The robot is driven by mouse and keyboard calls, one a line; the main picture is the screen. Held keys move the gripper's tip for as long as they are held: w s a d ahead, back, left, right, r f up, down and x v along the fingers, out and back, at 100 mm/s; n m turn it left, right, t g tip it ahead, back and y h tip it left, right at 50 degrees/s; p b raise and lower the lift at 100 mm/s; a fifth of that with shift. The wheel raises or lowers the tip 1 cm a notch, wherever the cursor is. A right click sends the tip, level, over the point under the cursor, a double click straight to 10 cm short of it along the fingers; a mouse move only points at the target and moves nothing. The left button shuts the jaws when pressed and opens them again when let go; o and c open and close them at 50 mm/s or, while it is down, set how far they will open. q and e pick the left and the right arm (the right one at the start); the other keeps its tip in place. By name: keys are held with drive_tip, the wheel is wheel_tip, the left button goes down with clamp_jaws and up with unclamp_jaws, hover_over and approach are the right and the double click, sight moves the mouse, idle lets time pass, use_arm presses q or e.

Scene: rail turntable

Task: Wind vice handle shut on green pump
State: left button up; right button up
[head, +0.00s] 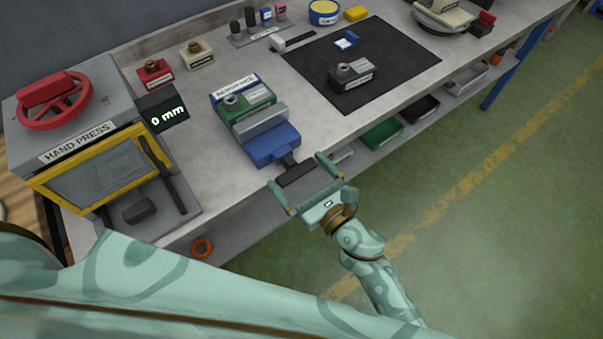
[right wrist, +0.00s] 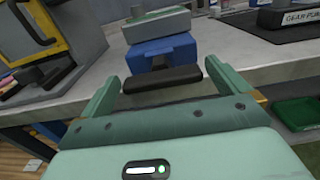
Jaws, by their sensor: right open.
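The blue bench vice (head: 272,149) stands at the bench's front edge, its dark handle bar (head: 296,174) sticking out over the edge. The green pump (head: 258,97), with a grey port on top, sits in the vice behind the grey front jaw (head: 260,120); whether the jaw touches it I cannot tell. My right gripper (head: 295,169) is open, with one finger at each end of the handle. In the right wrist view the handle (right wrist: 163,78) lies level between the open fingers, with the vice (right wrist: 160,52) behind it. My left gripper is out of view.
The hand press (head: 88,138), with a red wheel and a "0 mm" display, stands left of the vice. A dark pump (head: 352,77) rests on the black mat (head: 405,50) to the right. Bins (head: 383,134) sit on a shelf below the bench.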

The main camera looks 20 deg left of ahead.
drive_tip(key=c, duration=0.8)
drive_tip(key=shift+m, duration=0.3)
